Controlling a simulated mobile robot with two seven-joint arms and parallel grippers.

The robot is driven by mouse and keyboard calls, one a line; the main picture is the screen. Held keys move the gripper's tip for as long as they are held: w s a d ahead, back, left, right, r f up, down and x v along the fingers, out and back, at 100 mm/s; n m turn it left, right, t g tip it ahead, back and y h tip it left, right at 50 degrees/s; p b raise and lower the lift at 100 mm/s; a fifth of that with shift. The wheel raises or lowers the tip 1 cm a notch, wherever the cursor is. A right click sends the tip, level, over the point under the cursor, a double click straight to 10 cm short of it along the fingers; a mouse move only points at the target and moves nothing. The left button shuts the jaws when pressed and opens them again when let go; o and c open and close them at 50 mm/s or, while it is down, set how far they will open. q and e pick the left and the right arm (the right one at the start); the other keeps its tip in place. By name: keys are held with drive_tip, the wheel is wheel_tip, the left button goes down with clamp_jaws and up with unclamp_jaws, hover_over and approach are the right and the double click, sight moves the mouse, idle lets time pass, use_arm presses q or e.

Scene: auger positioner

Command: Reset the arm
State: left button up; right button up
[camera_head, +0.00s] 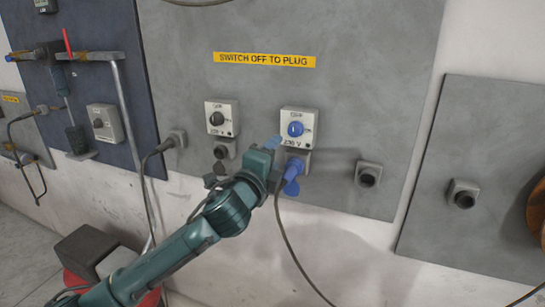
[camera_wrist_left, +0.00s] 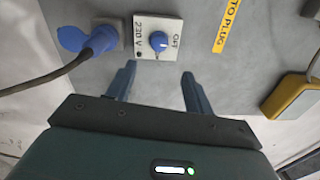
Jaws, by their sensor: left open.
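My left arm comes in from the lower left of the head view. Its gripper (camera_head: 274,150) is held up in front of the grey wall panel, just left of and below the switch box with the blue knob (camera_head: 295,129). In the left wrist view the two fingers are apart and my left gripper (camera_wrist_left: 158,85) is empty. The blue knob (camera_wrist_left: 159,41) shows beyond the fingertips, between them in the picture; I see no contact. My right gripper is not in view.
A blue plug (camera_head: 292,187) with a hanging cable sits in the socket below the switch, close to my gripper. A second switch box with a black knob (camera_head: 217,118) is to the left. A yellow and grey object (camera_wrist_left: 292,97) shows at the wrist view's right.

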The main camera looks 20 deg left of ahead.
use_arm(q)
drive_tip(key=s+d+f+n+g+h, duration=0.1)
drive_tip(key=s+d+f+n+g, duration=0.2)
drive_tip(key=f, duration=0.8)
drive_tip(key=s+d+f+n+g+h, duration=0.1)
drive_tip(key=s+f+n, duration=0.4)
drive_tip(key=f, duration=0.5)
drive_tip(key=s+f+n+g, duration=0.2)
drive_tip(key=s+f+n, duration=0.2)
drive_tip(key=s+f, duration=0.5)
drive_tip(key=s+f+n+g, duration=0.2)
drive_tip(key=s+f+n, duration=0.3)
drive_tip(key=s, duration=0.8)
wheel_tip(320, 180, down, 4)
drive_tip(key=shift+r+g, duration=0.1)
drive_tip(key=shift+g, duration=0.2)
